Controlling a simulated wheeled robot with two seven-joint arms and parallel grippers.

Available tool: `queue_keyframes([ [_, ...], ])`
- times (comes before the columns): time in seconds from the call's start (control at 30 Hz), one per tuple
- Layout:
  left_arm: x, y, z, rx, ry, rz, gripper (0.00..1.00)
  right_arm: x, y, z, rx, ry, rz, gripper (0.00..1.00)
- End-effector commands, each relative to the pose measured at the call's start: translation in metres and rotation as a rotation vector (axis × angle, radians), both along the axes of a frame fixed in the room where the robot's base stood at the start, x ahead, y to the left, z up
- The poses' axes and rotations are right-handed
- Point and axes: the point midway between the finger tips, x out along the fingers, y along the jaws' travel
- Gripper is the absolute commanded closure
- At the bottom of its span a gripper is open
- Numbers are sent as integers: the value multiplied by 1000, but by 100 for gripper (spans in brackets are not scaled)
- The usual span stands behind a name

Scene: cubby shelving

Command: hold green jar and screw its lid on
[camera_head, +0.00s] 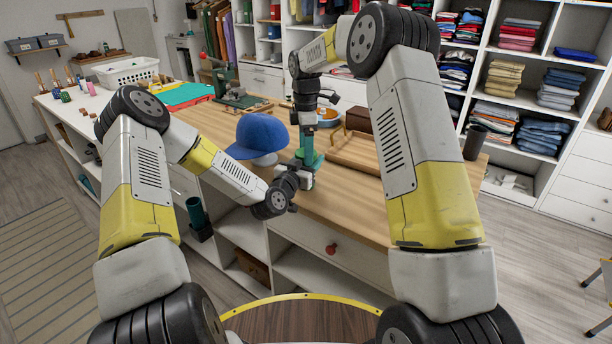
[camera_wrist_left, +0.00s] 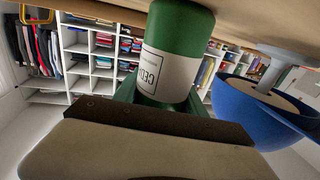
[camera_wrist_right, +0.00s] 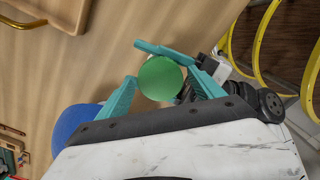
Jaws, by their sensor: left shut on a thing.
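The green jar (camera_wrist_left: 182,30) has a white label with partly readable letters. My left gripper (camera_head: 307,162) is shut around it from the side, with the jar upright and close to the tabletop. In the right wrist view a round green top (camera_wrist_right: 161,78) shows from above; I cannot tell how the lid sits on the jar. My right gripper (camera_wrist_right: 162,90) points down over the jar. Its teal fingers stand apart on either side of the green top, with a small gap showing. In the head view the two grippers hide most of the jar.
A blue cap (camera_head: 258,136) on a stand is just left of the jar on the wooden table (camera_head: 345,208). A wooden tray (camera_head: 352,152) with a handle lies to the right. A dark cup (camera_head: 475,142) stands at the right end. Bare tabletop lies in front of the tray.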

Motion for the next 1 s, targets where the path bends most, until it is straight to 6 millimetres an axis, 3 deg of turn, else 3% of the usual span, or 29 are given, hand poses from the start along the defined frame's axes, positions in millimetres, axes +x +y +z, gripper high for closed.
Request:
queue_keyframes([
  [0.03,0,0,0,0,0,0,100,0,0,0,0,0,0,31],
  [0.33,0,0,0,0,0,0,100,0,0,0,0,0,0,89],
  [0.47,0,0,0,0,0,0,100,0,0,0,-1,-1,-40,89],
  [0.57,0,0,0,0,0,0,100,0,0,0,-2,-1,-180,89],
  [1.0,0,0,0,0,1,0,100,0,1,0,-2,-4,-1256,89],
])
